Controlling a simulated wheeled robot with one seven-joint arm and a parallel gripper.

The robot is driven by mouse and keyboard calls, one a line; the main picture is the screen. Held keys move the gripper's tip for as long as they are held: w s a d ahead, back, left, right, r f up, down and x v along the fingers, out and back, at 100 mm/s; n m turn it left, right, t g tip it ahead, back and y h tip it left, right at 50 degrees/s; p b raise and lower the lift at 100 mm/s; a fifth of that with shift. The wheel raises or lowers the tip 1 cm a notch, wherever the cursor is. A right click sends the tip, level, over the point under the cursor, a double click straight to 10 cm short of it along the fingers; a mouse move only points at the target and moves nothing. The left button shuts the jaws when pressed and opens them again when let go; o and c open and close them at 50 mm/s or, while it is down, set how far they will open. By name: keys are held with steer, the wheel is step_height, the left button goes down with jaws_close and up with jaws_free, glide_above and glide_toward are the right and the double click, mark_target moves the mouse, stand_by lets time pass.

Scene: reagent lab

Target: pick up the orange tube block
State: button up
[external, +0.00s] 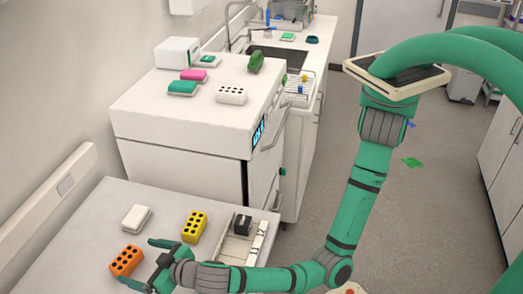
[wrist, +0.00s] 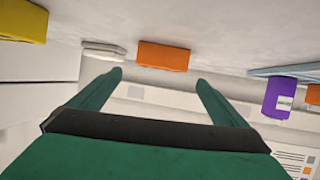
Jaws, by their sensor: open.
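The orange tube block (external: 126,261) has dark round holes in its top and stands on the white counter at the lower left. In the wrist view the orange block (wrist: 163,55) shows side-on, beyond the fingertips and across the space between them. My gripper (external: 146,263) is open and empty, low by the counter, just right of the block with its fingers pointing at it. In the wrist view my gripper (wrist: 159,77) has its two green fingers spread wide, with a visible gap to the block.
A yellow tube block (external: 194,227) and a white block (external: 136,218) stand behind the orange one. A tray (external: 233,250) with a black item lies to the right. A white machine (external: 183,123) rises behind the counter. A purple item (wrist: 278,97) shows at the wrist view's right.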

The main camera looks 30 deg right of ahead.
mark_target(126, 259)
steer(key=shift+w+a+f+h, duration=0.3)
steer(key=shift+w+a+f, duration=0.1)
steer(key=shift+w+a, duration=0.05)
steer(key=x, duration=0.6)
steer(key=shift+w+a+f, duration=0.1)
steer(key=shift+w+a, duration=0.05)
steer(key=shift+a, duration=0.05)
steer(key=shift+c, duration=0.4)
steer(key=c, duration=1.1)
